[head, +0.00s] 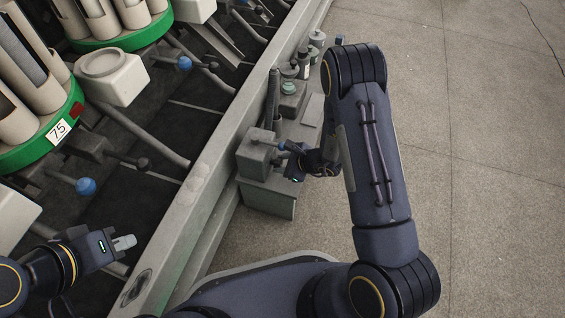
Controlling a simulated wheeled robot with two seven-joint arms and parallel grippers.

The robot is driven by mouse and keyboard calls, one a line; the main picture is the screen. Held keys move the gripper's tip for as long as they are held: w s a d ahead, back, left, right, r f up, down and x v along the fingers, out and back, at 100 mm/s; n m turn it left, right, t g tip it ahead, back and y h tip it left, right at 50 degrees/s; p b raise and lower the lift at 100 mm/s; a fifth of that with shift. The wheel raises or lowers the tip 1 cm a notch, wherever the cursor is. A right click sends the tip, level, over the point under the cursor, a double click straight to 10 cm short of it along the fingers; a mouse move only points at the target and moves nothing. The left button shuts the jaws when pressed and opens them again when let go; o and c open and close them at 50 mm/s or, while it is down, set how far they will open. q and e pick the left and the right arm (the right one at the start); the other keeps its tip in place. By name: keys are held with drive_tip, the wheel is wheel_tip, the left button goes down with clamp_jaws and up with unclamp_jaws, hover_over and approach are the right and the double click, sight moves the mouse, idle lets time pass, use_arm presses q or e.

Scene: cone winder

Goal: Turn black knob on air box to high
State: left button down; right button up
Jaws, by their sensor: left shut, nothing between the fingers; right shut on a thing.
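The air box (256,152) is a small grey box at the middle of the head view, mounted beside the machine's long rail. My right gripper (279,157) reaches it from the right and is shut on the black knob at the box's right side. The knob is mostly hidden by the fingers, so its setting cannot be read. My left gripper (124,242) is at the lower left, shut and empty, over the machine's edge and well apart from the air box.
The grey rail (210,165) runs diagonally between the machine and the floor. Green-based carousels (60,135) with pale tubes and blue ball-ended levers (86,186) stand on the left. More fittings (290,88) line the rail behind the air box. The concrete floor (480,150) on the right is clear.

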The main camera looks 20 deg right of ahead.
drive_tip(key=shift+d+r+p, duration=0.1)
drive_tip(key=shift+r+p, duration=0.1)
drive_tip(key=shift+p, duration=0.45)
drive_tip(key=m+g+y+p, duration=0.1)
drive_tip(key=p, duration=0.1)
drive_tip(key=g+p, duration=0.2)
drive_tip(key=p, duration=0.1)
drive_tip(key=shift+w+d+r+m+y, duration=0.1)
drive_tip(key=shift+w+d+m+y, duration=0.1)
drive_tip(key=shift+w+m+y, duration=0.15)
drive_tip(key=shift+m+y, duration=0.25)
drive_tip(key=shift+f+m+g+y, duration=0.3)
drive_tip(key=shift+f+g+y, duration=0.1)
drive_tip(key=shift+g, duration=0.4)
drive_tip(key=shift+w+d+f+m+g+y+b, duration=0.15)
drive_tip(key=shift+w+f+m+g+y+b, duration=0.1)
drive_tip(key=shift+m+g+y+b, duration=0.45)
drive_tip(key=m+g+y+b, duration=0.1)
drive_tip(key=b, duration=0.1)
drive_tip(key=m+g+y+b, duration=0.1)
drive_tip(key=b, duration=0.1)
drive_tip(key=shift+w+d+f+y+b, duration=0.1)
drive_tip(key=shift+f+y+b, duration=0.2)
drive_tip(key=shift+y, duration=0.1)
drive_tip(key=shift+r+m+g+y+b, duration=0.1)
drive_tip(key=shift+m+g+y+b, duration=0.5)
drive_tip(key=shift+g+b, duration=0.1)
drive_tip(key=shift+m+y, duration=0.5)
drive_tip(key=shift+y, duration=0.1)
drive_tip(key=shift+w, duration=0.1)
